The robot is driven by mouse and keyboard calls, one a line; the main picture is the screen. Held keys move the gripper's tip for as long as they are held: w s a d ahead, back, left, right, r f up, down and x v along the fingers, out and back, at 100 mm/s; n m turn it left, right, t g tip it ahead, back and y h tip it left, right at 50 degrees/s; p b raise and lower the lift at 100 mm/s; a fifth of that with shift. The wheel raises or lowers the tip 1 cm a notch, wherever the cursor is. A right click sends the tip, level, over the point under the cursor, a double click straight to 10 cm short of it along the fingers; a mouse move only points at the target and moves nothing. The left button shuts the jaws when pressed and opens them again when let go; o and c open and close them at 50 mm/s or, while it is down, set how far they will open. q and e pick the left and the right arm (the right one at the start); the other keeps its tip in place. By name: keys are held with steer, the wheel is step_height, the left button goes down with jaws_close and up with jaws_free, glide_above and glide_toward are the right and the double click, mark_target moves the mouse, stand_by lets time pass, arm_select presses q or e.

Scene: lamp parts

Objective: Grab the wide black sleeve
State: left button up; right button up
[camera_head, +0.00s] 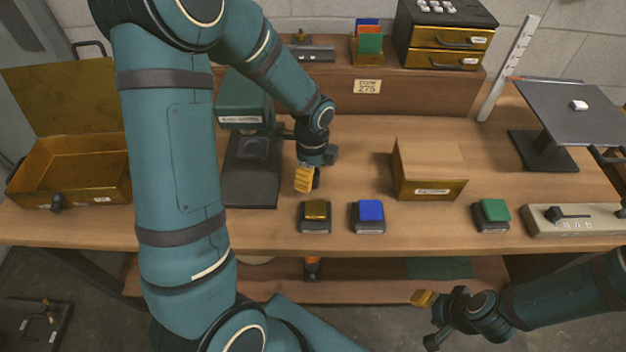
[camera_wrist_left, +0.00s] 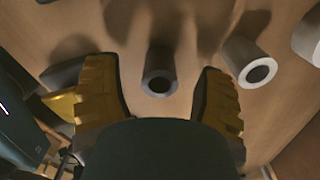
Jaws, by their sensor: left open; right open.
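My left gripper (camera_head: 306,180) is open over the workbench, its yellow-padded fingers pointing down. In the left wrist view its two fingers (camera_wrist_left: 160,88) spread to either side of a dark grey tube (camera_wrist_left: 158,70) with a paler rim and a hole; it shows between the fingers, and I see no finger closed on it. Whether this is the wide black sleeve I cannot tell for sure. A second grey tube (camera_wrist_left: 248,62) is to its right, outside the fingers. I cannot make out the tubes in the head view. My right gripper (camera_head: 428,320) is open and empty, low at the front right.
A teal press-like device (camera_head: 246,120) stands left of the left gripper. Yellow (camera_head: 316,208), blue (camera_head: 370,211) and green (camera_head: 494,211) buttons line the front edge. A wooden box (camera_head: 432,165) stands to the right. A paler tube (camera_wrist_left: 311,40) is at the wrist view's right edge.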

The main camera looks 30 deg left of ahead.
arm_select(q)
steer(key=shift+f, duration=0.7)
steer(key=shift+r, duration=0.1)
steer(key=shift+c, duration=0.2)
jaws_close()
